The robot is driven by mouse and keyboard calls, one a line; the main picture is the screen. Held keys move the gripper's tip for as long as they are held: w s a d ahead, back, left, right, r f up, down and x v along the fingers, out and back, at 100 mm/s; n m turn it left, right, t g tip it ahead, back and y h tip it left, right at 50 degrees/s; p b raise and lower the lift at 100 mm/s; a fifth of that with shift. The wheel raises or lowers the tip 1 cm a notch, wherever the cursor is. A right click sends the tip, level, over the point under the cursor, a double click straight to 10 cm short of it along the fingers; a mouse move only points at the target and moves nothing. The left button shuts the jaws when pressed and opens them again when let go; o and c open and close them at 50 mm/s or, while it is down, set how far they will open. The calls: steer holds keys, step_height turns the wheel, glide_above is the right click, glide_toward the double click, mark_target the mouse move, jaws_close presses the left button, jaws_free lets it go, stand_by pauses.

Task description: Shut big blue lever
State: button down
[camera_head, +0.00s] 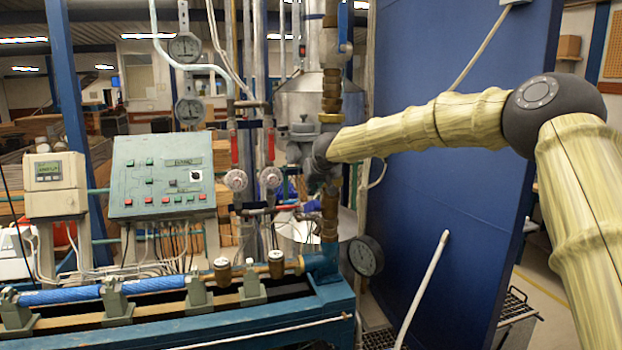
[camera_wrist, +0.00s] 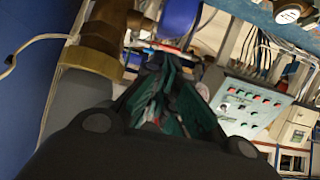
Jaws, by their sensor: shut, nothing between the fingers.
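A blue lever (camera_head: 344,22) stands upright beside the brass pipe at the top of the head view. Lower down, a small blue part (camera_head: 310,207) shows left of the same pipe, partly hidden by my gripper. In the wrist view, a rounded blue part (camera_wrist: 180,18), likely this lower one, lies just beyond the fingertips, beside a brass fitting (camera_wrist: 98,58). I cannot tell whether the fingers touch it. My gripper (camera_wrist: 165,68) is shut and empty; its dark body (camera_head: 316,170) is in front of the pipe in the head view.
The green control panel (camera_head: 150,170) stands left of the pipes. Two red-handled valves (camera_head: 234,148) hang between. A round gauge (camera_head: 366,256) sticks out low on the right. A blue wall panel (camera_head: 440,150) stands close behind my arm. The bench (camera_head: 230,325) runs below.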

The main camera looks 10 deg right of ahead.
steer(key=shift+s+f, duration=0.2)
steer(key=shift+f, duration=0.35)
steer(key=shift+f, duration=0.1)
